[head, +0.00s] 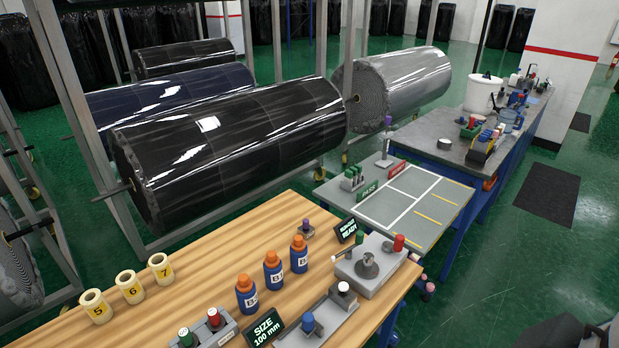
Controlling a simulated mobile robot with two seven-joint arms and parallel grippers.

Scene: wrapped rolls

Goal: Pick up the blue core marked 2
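I cannot make out a blue core marked 2 in the head view. The nearest blue items are a small blue-topped piece (308,322) in a grey holder at the front of the wooden table, and several blue-and-orange bottles (273,269) with white labels starting with B. Yellow cores marked 5 (95,307), 6 (129,287) and 7 (161,269) stand in a row on the left part of the table. Neither of my grippers shows in this view.
The wooden table (205,270) has bare room between the yellow cores and the bottles. A "SIZE 100 mm" display (268,329) and a grey fixture (370,265) stand on it. A grey marked table (405,205) adjoins behind. Large wrapped rolls (230,150) hang in racks.

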